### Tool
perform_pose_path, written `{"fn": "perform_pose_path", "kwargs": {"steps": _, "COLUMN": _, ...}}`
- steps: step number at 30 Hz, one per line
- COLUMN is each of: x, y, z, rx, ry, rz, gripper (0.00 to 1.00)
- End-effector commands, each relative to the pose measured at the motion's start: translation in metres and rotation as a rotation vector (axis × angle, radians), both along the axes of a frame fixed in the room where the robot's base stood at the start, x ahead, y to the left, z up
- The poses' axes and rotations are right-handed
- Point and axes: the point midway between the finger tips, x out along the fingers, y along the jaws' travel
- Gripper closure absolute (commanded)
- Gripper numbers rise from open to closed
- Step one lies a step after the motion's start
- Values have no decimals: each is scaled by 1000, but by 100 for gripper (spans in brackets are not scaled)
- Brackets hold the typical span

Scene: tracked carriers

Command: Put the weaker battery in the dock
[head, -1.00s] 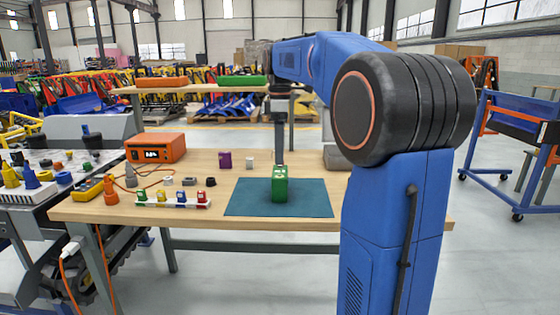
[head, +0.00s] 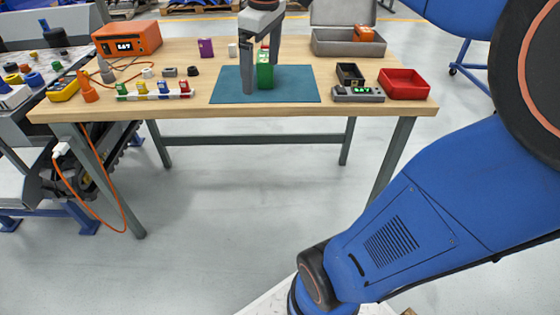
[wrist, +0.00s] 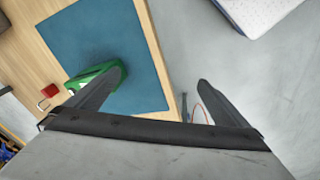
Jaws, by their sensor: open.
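A green block-shaped battery (head: 265,76) stands upright on the blue-green mat (head: 300,90). My gripper (head: 258,75) hangs over the mat with its fingers spread; one finger is left of the battery in the head view, the other partly behind it. In the wrist view the gripper (wrist: 160,78) is open, and the green battery (wrist: 92,76) lies at the left finger, partly covered by it. Nothing is held. A grey unit with green lights (head: 358,94) sits at the table's right front, with a black open holder (head: 350,73) behind it. I cannot tell which is the dock or which battery is weaker.
A red tray (head: 404,84) is at the right edge. An open grey case (head: 349,43) with an orange block (head: 364,33) stands behind. A purple block (head: 206,48), an orange display box (head: 126,40) and a rack of small coloured pieces (head: 154,92) are left.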

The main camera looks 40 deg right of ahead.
Motion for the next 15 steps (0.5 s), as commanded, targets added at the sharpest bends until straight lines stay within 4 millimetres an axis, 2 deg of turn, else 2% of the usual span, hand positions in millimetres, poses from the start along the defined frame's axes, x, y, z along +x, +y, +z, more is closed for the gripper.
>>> {"fn": "perform_pose_path", "kwargs": {"steps": 1, "x": -17, "y": 9, "z": -10, "rx": 7, "ry": -21, "rz": -34, "gripper": 0}}
{"fn": "perform_pose_path", "kwargs": {"steps": 3, "x": -37, "y": 18, "z": -24, "rx": 19, "ry": -47, "rz": -93, "gripper": 0}}
{"fn": "perform_pose_path", "kwargs": {"steps": 15, "x": -138, "y": 56, "z": -124, "rx": 132, "ry": -191, "rz": -403, "gripper": 0}}
